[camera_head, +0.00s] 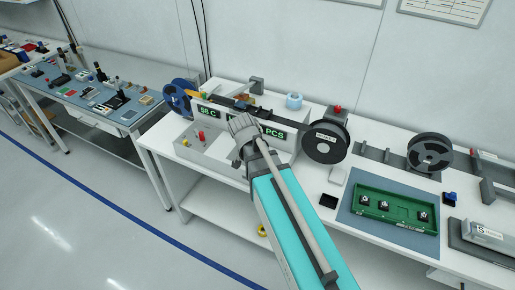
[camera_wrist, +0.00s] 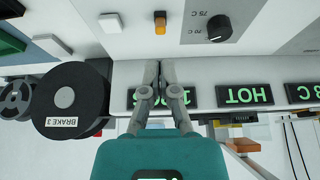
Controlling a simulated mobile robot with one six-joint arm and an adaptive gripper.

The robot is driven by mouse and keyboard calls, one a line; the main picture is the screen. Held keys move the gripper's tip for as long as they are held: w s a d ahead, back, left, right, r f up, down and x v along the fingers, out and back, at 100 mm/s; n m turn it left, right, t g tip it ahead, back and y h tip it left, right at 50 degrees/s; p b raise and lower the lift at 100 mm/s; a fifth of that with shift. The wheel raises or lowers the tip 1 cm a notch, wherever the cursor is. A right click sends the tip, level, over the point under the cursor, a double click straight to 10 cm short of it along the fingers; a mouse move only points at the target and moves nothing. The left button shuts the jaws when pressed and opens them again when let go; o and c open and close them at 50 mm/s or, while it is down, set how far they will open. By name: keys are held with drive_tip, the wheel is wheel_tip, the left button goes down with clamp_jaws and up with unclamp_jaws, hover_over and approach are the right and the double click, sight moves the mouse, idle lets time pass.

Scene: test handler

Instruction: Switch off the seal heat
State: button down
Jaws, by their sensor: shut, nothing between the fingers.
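The sealing machine's white panel (camera_head: 218,150) stands on the bench in the head view, with a green "58 C" display (camera_head: 209,113). In the wrist view, which is upside down, a "HOT" display (camera_wrist: 244,95) is lit. An orange switch with a black part (camera_wrist: 160,27) sits on the panel, beside a black dial (camera_wrist: 219,28) marked 70 C and 75 C. I cannot read a label on the switch. My gripper (camera_wrist: 158,64) is shut and empty, apart from the switch in the picture. It also shows over the panel in the head view (camera_head: 239,122), hiding part of it.
A black reel marked "BRAKE 3" (camera_wrist: 72,102) is beside my gripper. A green tray (camera_head: 395,208) lies at right on a blue mat (camera_head: 362,222).

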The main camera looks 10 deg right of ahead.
drive_tip(key=shift+s+a+r+p, duration=0.45)
drive_tip(key=shift+s+r+p, duration=0.1)
drive_tip(key=shift+r, duration=0.15)
drive_tip(key=shift+s+a+r+p, duration=0.45)
drive_tip(key=shift+s+r+p, duration=0.05)
drive_tip(key=shift+r+p, duration=0.15)
drive_tip(key=shift+s+a+r+p, duration=0.45)
drive_tip(key=shift+s+r+p, duration=0.05)
drive_tip(key=shift+r, duration=0.2)
drive_tip(key=shift+f, duration=0.1)
drive_tip(key=s+d+f+n+g+y+b, duration=0.3)
drive_tip(key=s+f+n, duration=0.3)
drive_tip(key=s+n, duration=0.2)
drive_tip(key=shift+s+g+b, duration=0.4)
drive_tip(key=shift+s+b, duration=0.25)
drive_tip(key=shift+s, duration=0.05)
drive_tip(key=shift+r, duration=0.1)
